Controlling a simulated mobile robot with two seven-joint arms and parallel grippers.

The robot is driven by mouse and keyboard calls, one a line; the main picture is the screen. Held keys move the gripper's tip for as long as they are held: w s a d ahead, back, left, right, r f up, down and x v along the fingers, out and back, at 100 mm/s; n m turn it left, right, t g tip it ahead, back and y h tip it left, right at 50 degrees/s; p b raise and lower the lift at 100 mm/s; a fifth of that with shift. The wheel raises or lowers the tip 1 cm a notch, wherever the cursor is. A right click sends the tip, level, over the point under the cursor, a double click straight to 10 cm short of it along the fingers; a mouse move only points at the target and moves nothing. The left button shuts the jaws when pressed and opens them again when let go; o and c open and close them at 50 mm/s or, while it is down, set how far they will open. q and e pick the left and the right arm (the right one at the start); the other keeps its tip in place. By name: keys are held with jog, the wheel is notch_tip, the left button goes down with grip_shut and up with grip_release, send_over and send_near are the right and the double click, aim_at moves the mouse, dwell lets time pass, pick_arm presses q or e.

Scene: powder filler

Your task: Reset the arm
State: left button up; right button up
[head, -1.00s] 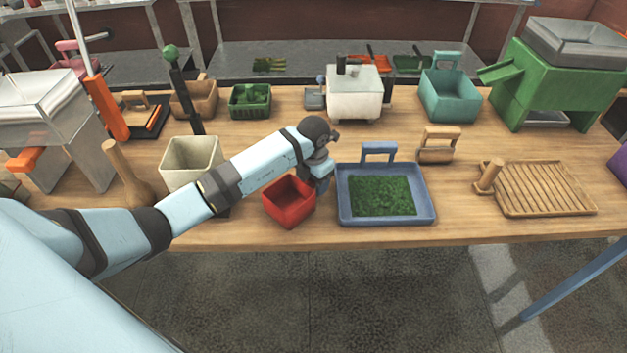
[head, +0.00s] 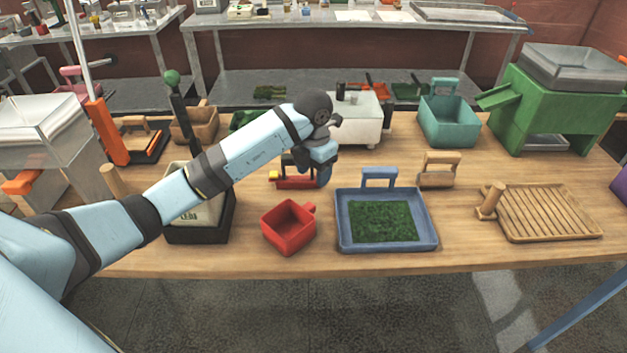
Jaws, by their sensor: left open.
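My left arm reaches in from the left across the wooden table (head: 460,258). Its gripper (head: 322,178) hangs above the table, open and empty, its fingers partly hidden by the wrist. Below it and a little left stands a small red box with a short handle (head: 288,227), apart from the gripper. A blue tray with a handle (head: 431,240) holds green powder (head: 382,221), right of the red box. My right gripper is not in view.
A red piece with a yellow end (head: 293,183) lies just behind the gripper. A white machine (head: 365,122), a teal bin (head: 448,120) and a green machine (head: 545,105) stand behind. A slatted wooden board (head: 545,212) lies right. My forearm partly covers a beige container in a black stand (head: 205,230).

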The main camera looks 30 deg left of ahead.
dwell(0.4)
pick_arm(q)
jog(key=s+d+f+m+g+h+p, duration=0.1)
jog(key=s+d+f+h, duration=0.1)
jog(key=s+d+h, duration=0.4)
jog(key=s+d+f+h+p, duration=0.1)
jog(key=d+f+h, duration=0.2)
jog(key=d, duration=0.6)
jog(key=s+d+r+n+t+h+p, duration=0.1)
jog(key=s+d+r+n+t+h, duration=0.5)
jog(key=h, duration=0.4)
jog(key=s+a+f+n+t+y, duration=0.2)
jog(key=s+a+f+n+y, duration=0.1)
jog(key=n, duration=0.7)
jog(key=s+a+f+n+t+y+p, duration=0.1)
jog(key=s+a+f+n+t+y, duration=0.1)
jog(key=s+f+n+y, duration=0.4)
jog(key=s+a+f+n+t+y+p, duration=0.1)
jog(key=s+a+f+n+y, duration=0.3)
jog(key=f+n, duration=0.6)
jog(key=s+n+t+y, duration=0.1)
jog(key=n+y, duration=0.1)
jog(key=n, duration=0.2)
jog(key=shift+s+a+n+y, duration=0.15)
jog(key=shift+a+n+y, duration=0.15)
jog(key=shift+y, duration=0.1)
